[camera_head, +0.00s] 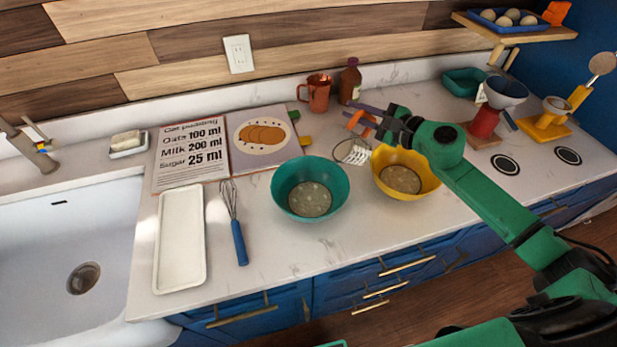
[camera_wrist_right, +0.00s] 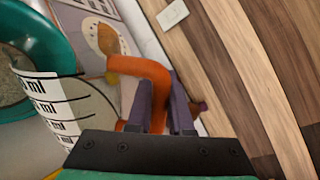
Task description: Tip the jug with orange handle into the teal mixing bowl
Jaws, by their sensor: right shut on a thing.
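My right gripper (camera_head: 372,112) is shut on the orange handle of a clear measuring jug (camera_head: 352,153) with dark markings. The jug is behind and between the teal and yellow bowls; its lower outline is faint, so I cannot tell its height or exact tilt. In the right wrist view the purple fingers (camera_wrist_right: 163,108) grip the orange handle, and the jug (camera_wrist_right: 92,110) shows its scale. The teal mixing bowl (camera_head: 338,190) stands on the counter to the jug's left and front, with a speckled grey-beige bottom; it also shows in the wrist view (camera_wrist_right: 63,40). My left gripper is out of view.
A yellow bowl (camera_head: 428,182) stands under my right forearm. A red mug (camera_head: 317,93) and brown bottle (camera_head: 350,82) stand behind the jug. A recipe book (camera_head: 190,155), white tray (camera_head: 180,240) and whisk (camera_head: 238,235) lie left. The counter front of the teal bowl is clear.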

